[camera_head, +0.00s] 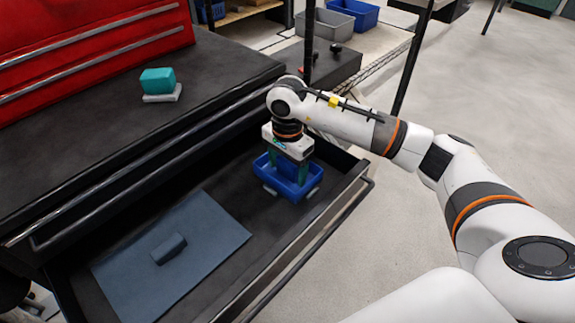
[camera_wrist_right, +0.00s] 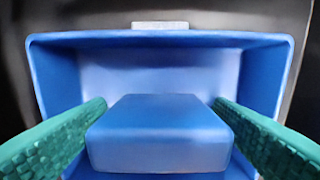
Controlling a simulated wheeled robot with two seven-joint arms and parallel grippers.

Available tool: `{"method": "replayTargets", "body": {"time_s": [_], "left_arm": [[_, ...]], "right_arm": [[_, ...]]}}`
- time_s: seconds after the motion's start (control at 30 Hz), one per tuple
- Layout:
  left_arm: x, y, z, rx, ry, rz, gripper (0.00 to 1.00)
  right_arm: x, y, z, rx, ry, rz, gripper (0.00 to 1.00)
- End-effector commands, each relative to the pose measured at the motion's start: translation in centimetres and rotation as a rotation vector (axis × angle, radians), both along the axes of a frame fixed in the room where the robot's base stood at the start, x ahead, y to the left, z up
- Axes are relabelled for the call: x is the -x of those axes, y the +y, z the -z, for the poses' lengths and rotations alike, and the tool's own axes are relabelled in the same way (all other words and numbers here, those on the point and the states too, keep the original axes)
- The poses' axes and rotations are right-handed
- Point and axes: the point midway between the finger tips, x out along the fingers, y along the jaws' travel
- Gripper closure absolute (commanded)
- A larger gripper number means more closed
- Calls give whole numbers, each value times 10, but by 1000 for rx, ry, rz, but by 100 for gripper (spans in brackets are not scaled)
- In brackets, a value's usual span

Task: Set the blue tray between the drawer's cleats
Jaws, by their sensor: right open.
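The blue tray (camera_head: 293,192) sits in the right part of the open black drawer (camera_head: 262,225). Small pale cleats show beside it, one at its front left (camera_head: 270,190) and one at its front right (camera_head: 313,193). In the right wrist view the tray (camera_wrist_right: 55,80) looks level, with a raised blue block (camera_wrist_right: 160,135) in its middle and a pale cleat (camera_wrist_right: 160,25) just past its far wall. My right gripper (camera_head: 289,172) points down into the tray, open, its green fingers on either side of the block. Whether they touch it I cannot tell. My left gripper is out of view.
A blue-grey mat (camera_head: 200,235) with a small dark block (camera_head: 169,249) lies in the drawer's left part. A teal block (camera_head: 157,80) on a pale base stands on the black worktop (camera_head: 95,125). The drawer's front rail (camera_head: 340,210) runs close to the tray.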

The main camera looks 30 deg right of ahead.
Motion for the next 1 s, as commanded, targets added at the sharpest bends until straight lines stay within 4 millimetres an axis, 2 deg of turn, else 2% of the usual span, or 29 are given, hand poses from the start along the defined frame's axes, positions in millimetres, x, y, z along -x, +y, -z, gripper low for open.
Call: {"method": "replayTargets", "body": {"time_s": [0.17, 0.23, 0.5, 0.7, 0.83, 1.0], "left_arm": [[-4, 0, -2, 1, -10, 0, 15], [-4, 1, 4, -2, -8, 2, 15], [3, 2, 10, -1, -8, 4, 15], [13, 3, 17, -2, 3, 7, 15], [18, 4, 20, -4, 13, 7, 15], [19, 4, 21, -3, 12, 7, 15]], "right_arm": [[0, 0, -3, 0, 0, 0, 24], [-1, 0, -12, -1, -4, 0, 24], [-1, 0, -70, 0, -5, 0, 24], [-1, 0, -106, 0, -3, 0, 24], [0, 0, -118, 0, -1, 0, 24], [0, 0, -122, 0, 1, 1, 24]]}}
